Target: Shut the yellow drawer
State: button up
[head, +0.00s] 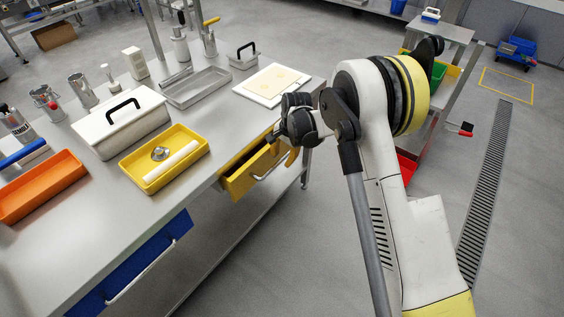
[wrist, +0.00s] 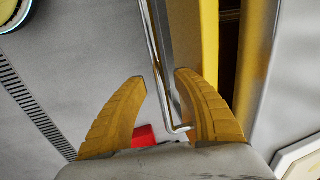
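The yellow drawer (head: 238,184) hangs under the front edge of the steel table and stands pulled out, with its inside partly showing in the head view. Its metal bar handle (head: 268,167) is on the front. My gripper (head: 290,157) is at the drawer's right end, close to the handle. In the wrist view my gripper (wrist: 163,79) has its two yellow-brown fingers apart, with the handle (wrist: 156,50) running between them. The right finger lies close to the yellow drawer front (wrist: 209,40); I cannot tell whether it touches. A dark gap shows behind the front.
The steel table (head: 215,140) carries a yellow tray (head: 135,170), an orange tray (head: 40,190), a white lidded box (head: 120,125) and a white board (head: 272,84). A blue drawer (head: 130,265) is farther left under the table. The floor to the right is mostly clear.

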jog(key=shift+f, duration=0.35)
grip_shut()
